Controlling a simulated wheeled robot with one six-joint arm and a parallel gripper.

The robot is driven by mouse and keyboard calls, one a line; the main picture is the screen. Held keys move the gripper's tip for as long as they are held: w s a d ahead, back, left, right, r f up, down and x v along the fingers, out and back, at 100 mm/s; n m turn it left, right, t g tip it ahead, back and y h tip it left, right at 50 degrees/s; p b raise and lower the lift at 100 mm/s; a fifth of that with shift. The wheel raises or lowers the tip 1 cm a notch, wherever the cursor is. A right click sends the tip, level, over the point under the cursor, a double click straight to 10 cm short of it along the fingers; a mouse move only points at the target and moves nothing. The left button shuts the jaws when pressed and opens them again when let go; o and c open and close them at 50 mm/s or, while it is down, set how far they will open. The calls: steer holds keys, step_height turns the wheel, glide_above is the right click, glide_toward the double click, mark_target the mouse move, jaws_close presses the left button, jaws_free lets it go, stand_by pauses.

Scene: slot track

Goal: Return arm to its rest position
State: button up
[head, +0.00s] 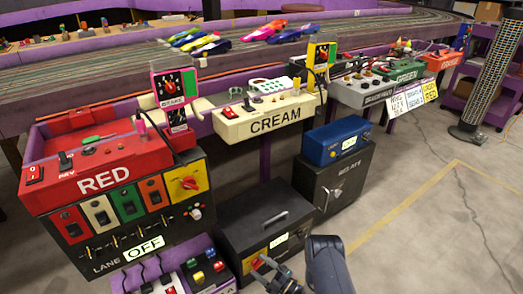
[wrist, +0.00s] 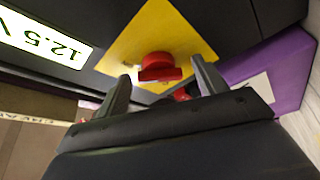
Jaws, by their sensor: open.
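My gripper (head: 272,272) is at the bottom of the head view, low in front of a black box (head: 262,215). My dark arm link shows to its right. In the wrist view, my gripper (wrist: 162,78) has its two fingers apart with nothing clamped between them. A red knob (wrist: 158,68) on a yellow plate (wrist: 190,30) lies just beyond the gap between the fingertips. Whether the fingers touch the knob cannot be told. A white label (wrist: 45,38) reading 12.5 V is on the dark face to the left.
The RED station (head: 105,180) stands at left and the CREAM station (head: 265,122) behind. A blue box (head: 335,140) sits on the RELAY cabinet (head: 333,185). A purple switch panel (head: 180,268) is left of my gripper. The floor (head: 440,230) at right is open.

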steer(key=shift+r+n+g+h, duration=0.1)
steer(key=shift+n+g+h, duration=0.35)
steer(key=shift+n, duration=1.1)
steer(key=shift+r+n+g+h, duration=0.1)
steer(key=shift+n+g+h, duration=0.3)
steer(key=shift+n, duration=1.2)
steer(key=shift+r+n+g+h, duration=0.1)
steer(key=shift+n+g+h, duration=0.35)
steer(key=shift+n, duration=1.1)
steer(key=shift+s, duration=0.1)
